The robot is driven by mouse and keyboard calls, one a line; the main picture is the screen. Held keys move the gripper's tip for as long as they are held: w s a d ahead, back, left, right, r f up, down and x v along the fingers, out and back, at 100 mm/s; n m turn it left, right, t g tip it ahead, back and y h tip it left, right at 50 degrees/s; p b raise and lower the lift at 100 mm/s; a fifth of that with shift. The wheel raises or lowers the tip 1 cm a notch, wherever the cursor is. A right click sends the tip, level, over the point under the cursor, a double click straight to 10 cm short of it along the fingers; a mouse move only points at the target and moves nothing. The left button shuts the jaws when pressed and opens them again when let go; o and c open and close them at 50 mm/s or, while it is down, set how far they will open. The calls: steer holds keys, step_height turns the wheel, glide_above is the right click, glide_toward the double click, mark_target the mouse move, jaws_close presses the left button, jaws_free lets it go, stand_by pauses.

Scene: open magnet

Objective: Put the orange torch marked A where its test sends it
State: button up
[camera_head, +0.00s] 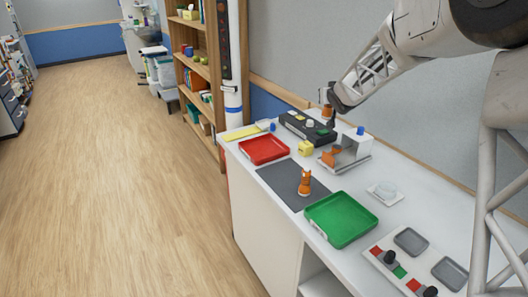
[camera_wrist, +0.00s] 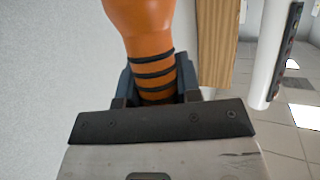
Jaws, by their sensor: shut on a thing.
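My gripper (camera_head: 330,108) is over the back of the counter, near the black box with knobs. In the wrist view my gripper (camera_wrist: 155,92) is shut on an orange torch (camera_wrist: 150,30) with black bands; no letter is visible on it. The held torch shows small in the head view (camera_head: 326,111). Another orange torch (camera_head: 305,183) stands upright on the dark grey mat (camera_head: 278,179). A further orange thing (camera_head: 328,158) is at the clear-sided stand (camera_head: 345,153). I cannot read any letter on either.
A red tray (camera_head: 263,149) lies left of the mat and a green tray (camera_head: 341,219) right of it. A switch panel (camera_head: 415,262) and a white dish (camera_head: 385,193) are at the right.

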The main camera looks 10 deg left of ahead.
steer(key=s+a+f+n+g+y, duration=0.1)
steer(key=a+f+n+g+y, duration=0.1)
steer(key=a, duration=0.5)
steer(key=s+a+f+n+g+y, duration=0.1)
steer(key=a+f+n+g+y, duration=0.2)
steer(key=a, duration=0.5)
steer(key=s+a+f+n+g+y, duration=0.1)
steer(key=a+f+n+g+y, duration=0.1)
steer(key=a+n, duration=0.4)
steer(key=a+g+y, duration=0.1)
steer(key=a+g, duration=0.1)
steer(key=shift+s+f+n+g+y, duration=0.3)
steer(key=shift+s+f, duration=0.05)
steer(key=shift+f, duration=2.5)
steer(key=shift+f, duration=0.1)
steer(key=shift+f, duration=2.4)
steer(key=shift+f, duration=0.1)
